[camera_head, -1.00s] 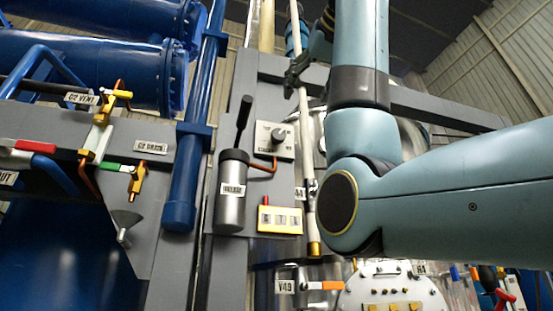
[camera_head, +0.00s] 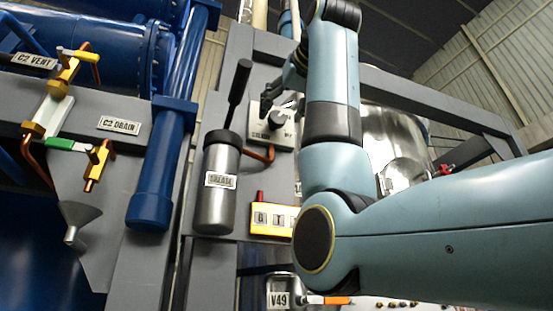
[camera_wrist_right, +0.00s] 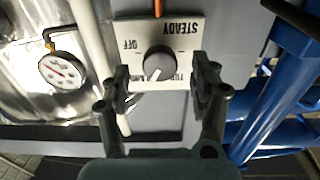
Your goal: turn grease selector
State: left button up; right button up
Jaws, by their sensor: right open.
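The grease selector is a round grey knob (camera_head: 277,118) with a pale pointer line, on a pale plate (camera_head: 284,137) on the grey panel. In the right wrist view the knob (camera_wrist_right: 159,62) sits between the lines of the two fingers, and its plate (camera_wrist_right: 186,40) reads "STEADY" and "OFF" upside down; a third label is partly hidden. My right gripper (camera_head: 276,101) is open beside the knob in the head view. In the wrist view its fingers (camera_wrist_right: 162,88) are apart with nothing between the tips. I cannot tell whether they touch the plate. My left gripper is out of view.
A steel grease cylinder (camera_head: 214,205) with a black lever stands left of the plate. A yellow-framed indicator box (camera_head: 270,220) is below. Blue pipes (camera_head: 155,190) and valves lie left. A pressure gauge (camera_wrist_right: 62,71) shows in the wrist view.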

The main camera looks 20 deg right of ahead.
aim_at(278, 118)
jog(key=w+p, duration=0.1)
jog(key=w, duration=0.2)
jog(key=shift+w, duration=0.5)
jog(key=shift+f, duration=0.1)
jog(key=shift+a, duration=0.1)
jog(key=c, duration=1.2)
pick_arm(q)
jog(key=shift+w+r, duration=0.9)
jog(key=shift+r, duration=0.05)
